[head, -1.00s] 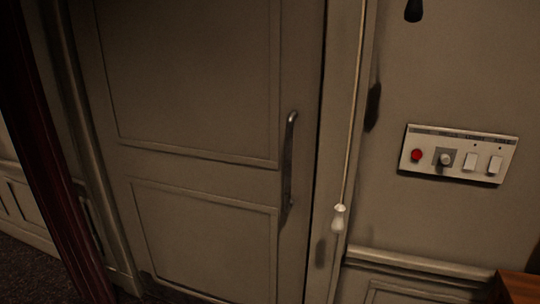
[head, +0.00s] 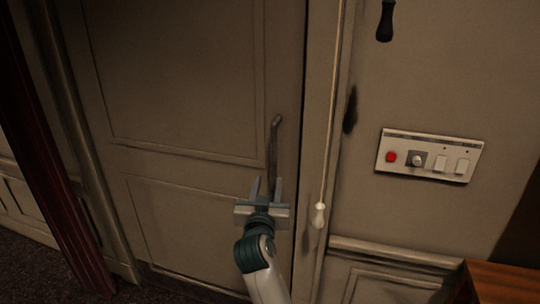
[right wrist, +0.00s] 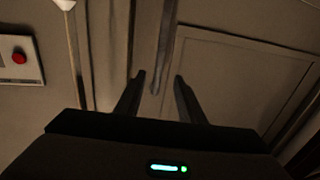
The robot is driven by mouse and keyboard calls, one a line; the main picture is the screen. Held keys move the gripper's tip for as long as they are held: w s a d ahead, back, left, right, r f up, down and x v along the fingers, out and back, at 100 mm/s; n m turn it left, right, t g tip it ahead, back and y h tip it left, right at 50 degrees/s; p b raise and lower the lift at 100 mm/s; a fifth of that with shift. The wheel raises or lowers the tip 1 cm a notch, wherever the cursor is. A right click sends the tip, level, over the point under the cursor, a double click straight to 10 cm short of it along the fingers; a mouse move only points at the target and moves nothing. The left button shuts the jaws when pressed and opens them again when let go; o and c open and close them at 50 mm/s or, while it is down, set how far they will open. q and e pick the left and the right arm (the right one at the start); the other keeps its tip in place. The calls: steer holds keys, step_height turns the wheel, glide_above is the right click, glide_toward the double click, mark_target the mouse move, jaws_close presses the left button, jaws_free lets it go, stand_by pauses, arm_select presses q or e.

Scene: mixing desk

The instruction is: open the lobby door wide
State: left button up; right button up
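The lobby door (head: 185,90) is a beige panelled door and looks shut in its frame. Its dark vertical bar handle (head: 273,145) is on the door's right side. My right gripper (head: 267,184) is in front of the handle's lower part, fingers pointing up, and hides the handle's lower end in the head view. In the right wrist view the handle (right wrist: 165,50) stands beyond and between the two open fingertips (right wrist: 158,80). The gripper looks empty, and I cannot tell any contact. My left gripper is not in view.
A white pull cord knob (head: 319,215) hangs right of the door. A switch panel (head: 428,156) with a red button is on the wall. A wooden furniture corner (head: 490,280) stands at lower right. A dark red post (head: 50,170) is at left.

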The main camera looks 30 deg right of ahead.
mark_target(273, 156)
steer(key=p+x, duration=0.5)
steer(key=x, duration=1.1)
steer(key=shift+r+p, duration=0.15)
steer(key=shift+p, duration=0.2)
steer(key=shift+w+d, duration=0.5)
steer(key=shift+w, duration=0.05)
jaws_close()
